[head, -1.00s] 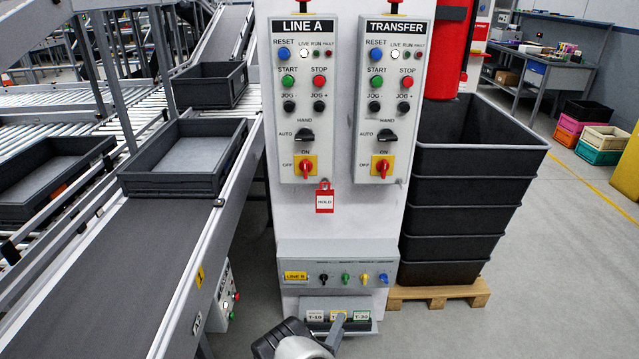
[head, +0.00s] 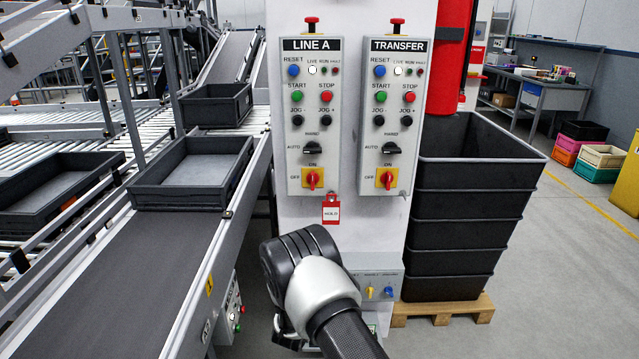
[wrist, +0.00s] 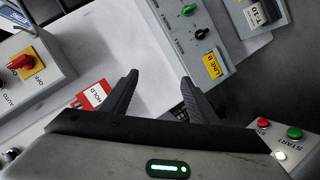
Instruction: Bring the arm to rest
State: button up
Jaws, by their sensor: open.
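My gripper (wrist: 158,80) shows in the wrist view with its two dark fingers apart and nothing between them. Behind the fingers are the white column face, a red HOLD tag (wrist: 93,94) and the grey LINE B box (wrist: 190,30), which appear tilted. In the head view my arm rises from the bottom edge, with its black and white wrist in front of the column below the LINE A panel (head: 311,120). The fingers are hidden there. The arm covers most of the LINE B box (head: 392,284).
The TRANSFER panel (head: 394,120) is beside LINE A. Stacked black bins (head: 455,215) stand on a wooden pallet (head: 440,308) at right. A conveyor (head: 130,270) with a grey tray (head: 150,199) runs at left. Open floor (head: 550,290) lies at far right.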

notch_tip(320, 180, up, 14)
jog(key=w+m+g+y+b, duration=0.1)
jog(key=w+m+y+b, duration=0.1)
jog(key=y, duration=0.1)
jog(key=s+d+r+m+g+y+b, duration=0.2)
jog(key=s+d+r+g, duration=0.1)
jog(key=s+r, duration=0.9)
jog(key=s+d+r+m+g+b, duration=0.15)
jog(key=s+d, duration=0.25)
jog(key=s, duration=0.7)
jog(key=s+d+r+m+g+h+b, duration=0.15)
jog(key=s+d, duration=0.25)
jog(key=s, duration=0.7)
jog(key=s+d+r+m+g, duration=0.15)
jog(key=s+d, duration=0.25)
jog(key=s, duration=0.6)
notch_tip(320, 180, up, 25)
jog(key=p, duration=2.4)
jog(key=shift+a+f+t, duration=0.15)
jog(key=shift+t, duration=0.2)
jog(key=shift+s, duration=0.1)
